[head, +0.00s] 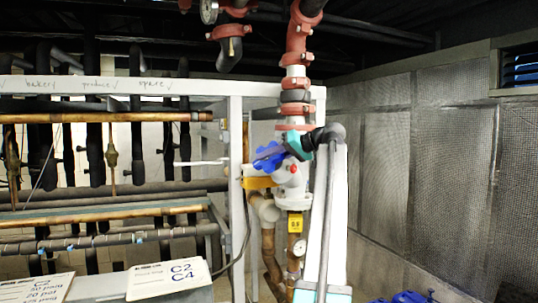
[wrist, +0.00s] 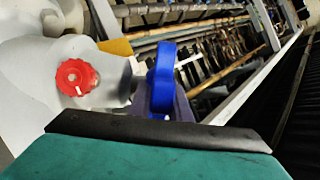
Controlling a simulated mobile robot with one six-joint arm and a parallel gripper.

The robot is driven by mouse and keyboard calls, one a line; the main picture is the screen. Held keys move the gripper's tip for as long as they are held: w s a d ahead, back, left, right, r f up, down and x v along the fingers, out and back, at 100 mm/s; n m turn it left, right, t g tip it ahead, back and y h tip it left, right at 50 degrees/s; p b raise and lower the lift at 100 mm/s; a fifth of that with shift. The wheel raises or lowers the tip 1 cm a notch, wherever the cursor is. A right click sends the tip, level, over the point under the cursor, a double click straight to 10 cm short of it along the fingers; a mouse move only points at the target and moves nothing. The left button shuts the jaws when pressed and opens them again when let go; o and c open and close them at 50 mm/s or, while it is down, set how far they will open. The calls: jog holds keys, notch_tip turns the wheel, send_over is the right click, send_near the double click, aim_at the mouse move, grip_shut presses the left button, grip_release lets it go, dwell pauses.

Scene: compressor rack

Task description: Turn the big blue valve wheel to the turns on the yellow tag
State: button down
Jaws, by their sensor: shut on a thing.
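The big blue valve wheel (head: 268,158) is on the front of the pale valve body (head: 292,190), below the red-flanged pipe. My gripper (head: 287,148), partly teal, reaches it from the upper right and is shut on its rim. In the wrist view the blue wheel (wrist: 163,80) shows edge-on just beyond the dark edge of my gripper. The grip contact itself is mostly hidden. The yellow tag (head: 295,222) hangs on the pipe below the valve; its small black marking looks like 0.5, but is hard to read.
A red knob (wrist: 79,77) sits on the valve body close to the wheel. A round gauge (head: 299,248) is lower on the pipe. A white frame post (head: 235,190) stands to the left. Signs (head: 168,276) are at lower left, a mesh wall (head: 425,170) at right.

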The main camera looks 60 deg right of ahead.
jog(key=shift+f, duration=0.35)
jog(key=c, duration=1.9)
grip_release()
jog(key=shift+r, duration=0.15)
jog(key=shift+r, duration=0.1)
